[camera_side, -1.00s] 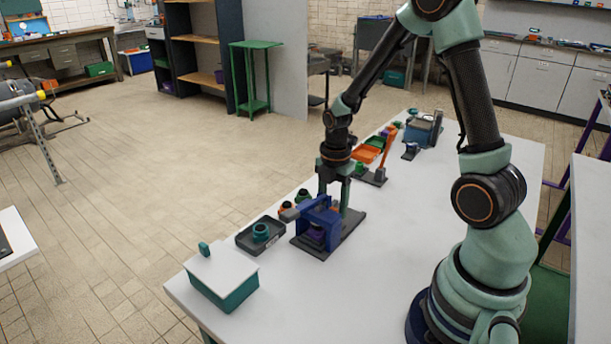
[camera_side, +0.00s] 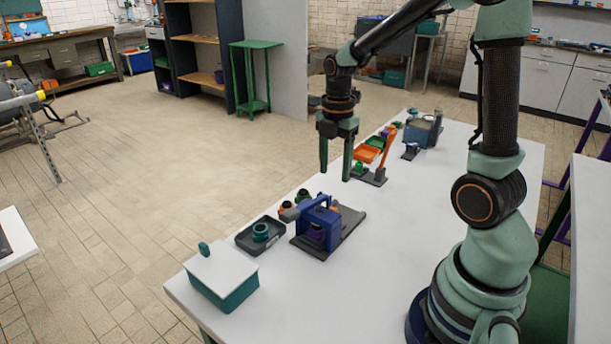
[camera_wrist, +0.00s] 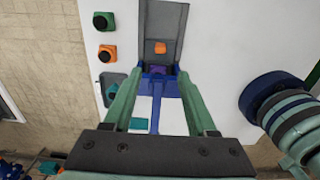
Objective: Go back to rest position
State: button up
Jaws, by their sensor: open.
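My gripper (camera_side: 336,172) hangs above the white table, fingers pointing down, open with nothing between them. It is above and slightly behind the blue clamp-like fixture (camera_side: 318,222), which stands on a dark grey base plate (camera_side: 349,222). A purple part (camera_side: 316,233) sits inside the fixture. In the wrist view, my two green fingers (camera_wrist: 158,105) are spread on either side of the blue fixture (camera_wrist: 160,82), with the dark plate (camera_wrist: 163,30) beyond it and a small orange piece (camera_wrist: 160,47) on that plate.
A teal box with a white lid (camera_side: 225,280) stands at the near left corner. Small round parts (camera_side: 302,195) lie behind the fixture. An orange stand (camera_side: 386,150) and a blue device (camera_side: 420,130) stand farther back.

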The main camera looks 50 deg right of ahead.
jog(key=s+a+r+m+t, duration=0.2)
jog(key=a+r+m, duration=0.3)
jog(key=m, duration=0.4)
jog(key=s+a+r+m+t, duration=0.3)
jog(key=a+r+m, duration=0.2)
jog(key=m, duration=0.4)
jog(key=shift+s+a+t, duration=0.25)
jog(key=shift+a+t, duration=0.05)
jog(key=shift+a, duration=0.4)
